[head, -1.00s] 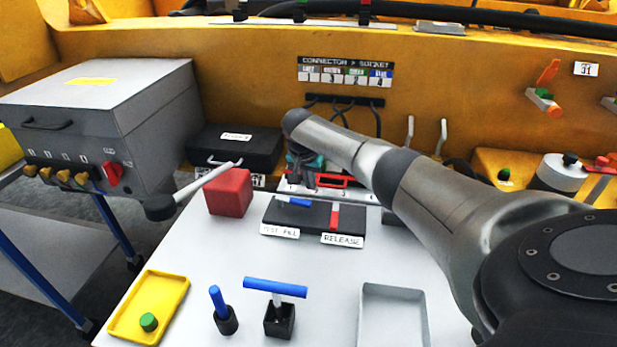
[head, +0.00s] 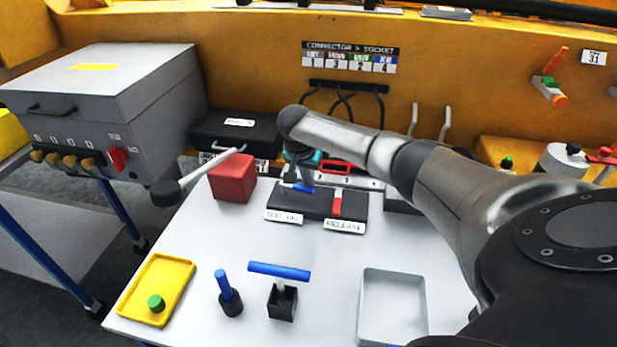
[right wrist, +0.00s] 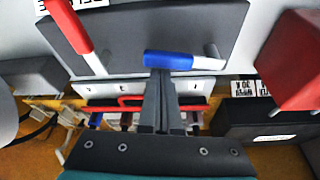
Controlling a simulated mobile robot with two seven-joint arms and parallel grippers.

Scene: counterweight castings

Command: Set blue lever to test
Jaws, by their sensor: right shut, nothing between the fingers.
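The blue lever (head: 291,186) lies low across the left part of a black block (head: 318,203) in the middle of the table. A label on the block's front left looks like "TEST" plus a blurred word. My right gripper (head: 305,184) is shut and empty, pointing down at the lever's end. In the right wrist view the shut fingertips (right wrist: 160,72) meet or overlap the edge of the blue lever (right wrist: 172,61); I cannot tell whether they touch. The lever's pale pivot end also shows there. My left gripper is not in view.
A red lever (head: 337,203) with a "RELEASE" label sits on the same block, right of the blue one. A red cube (head: 233,178) stands to the left. A blue T-handle (head: 279,271), a yellow tray (head: 180,282) and a grey tray (head: 393,272) are nearer me.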

